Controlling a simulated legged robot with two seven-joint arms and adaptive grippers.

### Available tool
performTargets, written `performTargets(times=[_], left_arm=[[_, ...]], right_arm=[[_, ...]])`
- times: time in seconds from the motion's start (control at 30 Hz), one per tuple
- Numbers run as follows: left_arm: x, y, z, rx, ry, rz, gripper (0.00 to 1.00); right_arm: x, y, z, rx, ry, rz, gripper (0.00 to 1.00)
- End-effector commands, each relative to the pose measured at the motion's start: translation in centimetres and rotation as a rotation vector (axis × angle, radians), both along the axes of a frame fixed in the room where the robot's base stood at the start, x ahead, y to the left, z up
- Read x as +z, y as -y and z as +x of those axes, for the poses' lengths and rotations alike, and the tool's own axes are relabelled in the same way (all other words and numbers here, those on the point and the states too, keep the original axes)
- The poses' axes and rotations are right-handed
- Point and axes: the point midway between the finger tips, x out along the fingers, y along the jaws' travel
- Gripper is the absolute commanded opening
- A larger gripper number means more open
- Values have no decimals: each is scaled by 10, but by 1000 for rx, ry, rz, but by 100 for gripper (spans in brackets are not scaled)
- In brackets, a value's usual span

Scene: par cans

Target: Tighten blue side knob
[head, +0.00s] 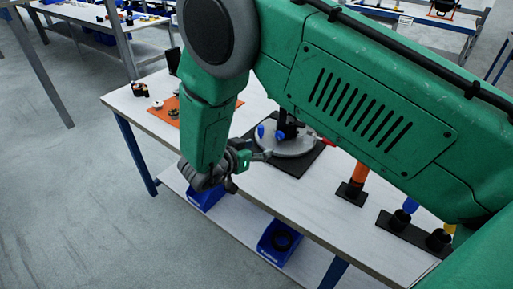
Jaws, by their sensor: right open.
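A par can fixture (292,146) with a grey round part and a black upright piece stands on a black mat (297,165) on the white table. Two small blue parts show on it: a blue knob (261,131) at its left side and another blue piece (280,135) nearer the middle. I cannot tell for certain which is the side knob. My right gripper (262,155) is open at the left of the fixture, just below the left blue knob in the picture, and seems empty. My right arm hides the back of the fixture. My left gripper is out of view.
An orange mat (240,103) with small parts lies at the table's left. Dark holders with an orange tube (359,173) and a blue tube (410,205) stand to the right. Blue bins (277,243) sit on the lower shelf.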

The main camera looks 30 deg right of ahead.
Motion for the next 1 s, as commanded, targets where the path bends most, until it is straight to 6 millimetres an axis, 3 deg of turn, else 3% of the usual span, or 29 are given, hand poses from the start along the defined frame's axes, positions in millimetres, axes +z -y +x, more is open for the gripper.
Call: performTargets(times=[0.37,0.8,1.0], left_arm=[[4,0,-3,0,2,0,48],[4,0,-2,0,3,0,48],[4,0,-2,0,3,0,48]], right_arm=[[2,-3,-1,2,1,0,48],[25,-59,-21,2,1,0,48],[28,-65,-25,0,0,-1,48]])
